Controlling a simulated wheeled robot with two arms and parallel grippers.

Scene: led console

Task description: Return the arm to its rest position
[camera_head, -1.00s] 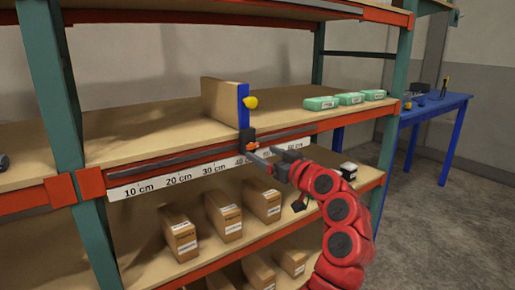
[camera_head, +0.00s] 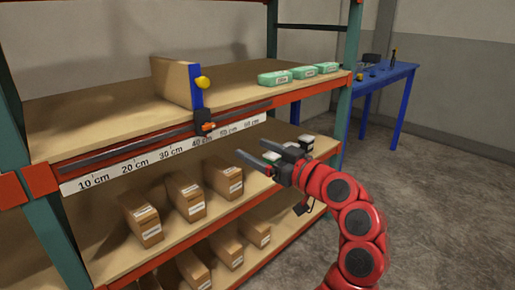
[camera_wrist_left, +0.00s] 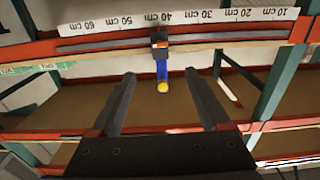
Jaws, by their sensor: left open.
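My left gripper (camera_head: 252,150), on the red arm, is open and empty in front of the shelf. It also shows in the left wrist view (camera_wrist_left: 159,75), its two dark fingers spread apart. A dark slider with an orange part (camera_head: 205,124) sits on the rail at about the 40 cm mark, apart from the fingers. It shows beyond the fingers in the left wrist view (camera_wrist_left: 159,40). A blue-edged upright divider (camera_head: 196,88) with a yellow knob (camera_head: 202,83) stands above it. My right gripper is not seen.
A ruler strip (camera_head: 160,155) runs along the shelf's front edge. Green boxes (camera_head: 313,71) lie on the upper shelf at right. Several brown cartons (camera_head: 185,196) stand on the lower shelves. A blue table (camera_head: 385,75) stands at the back right. The floor at right is clear.

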